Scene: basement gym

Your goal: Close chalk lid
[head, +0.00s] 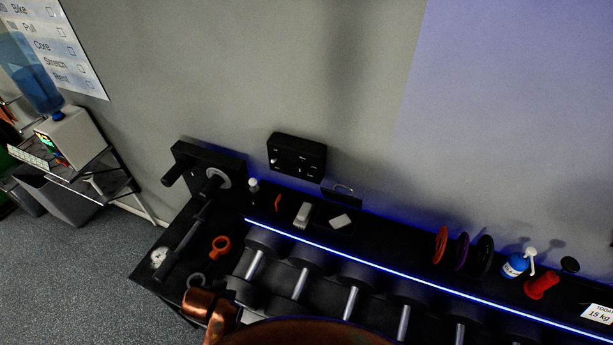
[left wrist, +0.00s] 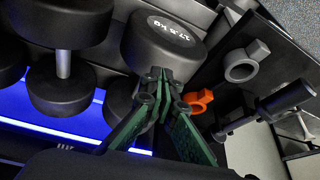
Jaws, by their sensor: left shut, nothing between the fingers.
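An open black chalk box (head: 325,230) sits on the black rack top against the wall, with a white chalk block (head: 341,221) inside. Its dark lid (head: 342,194) appears raised behind it, with a thin handle at the top edge. My left gripper (left wrist: 158,76) is shut and empty in the left wrist view, in front of a dumbbell head (left wrist: 163,45). I cannot tell if it touches the dumbbell. In the head view its fingers do not show. The box and lid cannot be made out in the left wrist view. My right gripper is not in view.
A row of dumbbells (head: 352,300) lies below the lit strip. A grey brush-like item (head: 303,214) and white-capped bottle (head: 254,188) stand left of the chalk. An orange collar (head: 220,247) lies further left. Coloured discs (head: 461,252) and a blue bottle (head: 516,265) stand right.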

